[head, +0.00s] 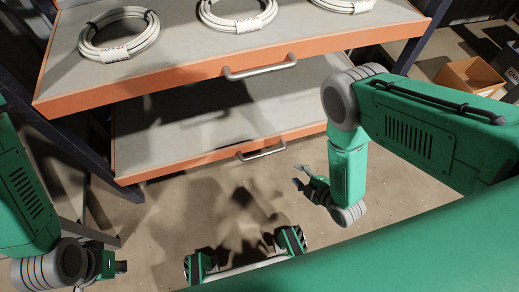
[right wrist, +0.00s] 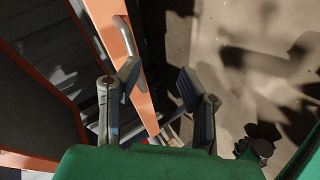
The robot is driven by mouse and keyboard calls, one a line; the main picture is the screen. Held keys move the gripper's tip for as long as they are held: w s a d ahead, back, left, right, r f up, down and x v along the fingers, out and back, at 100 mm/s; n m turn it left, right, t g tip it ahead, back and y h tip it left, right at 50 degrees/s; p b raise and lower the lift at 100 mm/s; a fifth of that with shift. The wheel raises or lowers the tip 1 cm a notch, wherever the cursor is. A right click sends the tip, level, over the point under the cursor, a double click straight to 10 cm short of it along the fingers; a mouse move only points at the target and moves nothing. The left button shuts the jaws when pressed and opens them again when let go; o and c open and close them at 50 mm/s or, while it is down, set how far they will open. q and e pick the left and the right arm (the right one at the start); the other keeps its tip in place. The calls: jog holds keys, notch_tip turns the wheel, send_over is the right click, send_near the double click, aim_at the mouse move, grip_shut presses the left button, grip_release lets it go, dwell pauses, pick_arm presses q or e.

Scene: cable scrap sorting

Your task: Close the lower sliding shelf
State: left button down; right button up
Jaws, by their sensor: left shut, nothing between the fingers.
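The lower sliding shelf (head: 185,135) is a grey tray with an orange front edge and a metal handle (head: 262,150). It is pulled out below the upper shelf, which hides its back part. My right gripper (head: 300,178) is in front of and to the right of this handle, apart from it, with its fingers spread and empty. In the right wrist view, an orange front with a metal handle (right wrist: 127,50) shows beyond the open fingers (right wrist: 152,85). My left gripper (head: 120,267) is shut and empty at lower left, away from the shelf.
The upper shelf (head: 170,85) is also out, with white cable coils (head: 118,37) on it and its own handle (head: 260,68). A dark rack post stands on each side. A cardboard box (head: 470,75) is at far right. The floor before the shelves is clear.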

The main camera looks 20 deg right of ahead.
aim_at(263, 153)
jog(key=shift+w+a+f+n+t+y+b, duration=0.25)
jog(key=shift+w+a+n+t+y+b, duration=0.45)
jog(key=shift+w+a, duration=1)
jog(key=shift+w+a+f+n+t+y+b, duration=0.4)
jog(key=shift+w+a+n+b, duration=0.7)
jog(key=shift+w, duration=0.95)
jog(key=shift+w+a+f+n+t+y+b, duration=0.15)
jog(key=shift+w+a+n+t+y+b, duration=0.35)
jog(key=shift+w+a+n, duration=0.95)
jog(key=shift+w+a+m, duration=0.25)
jog(key=shift+w+m, duration=0.1)
jog(key=shift+w, duration=0.1)
grip_shut()
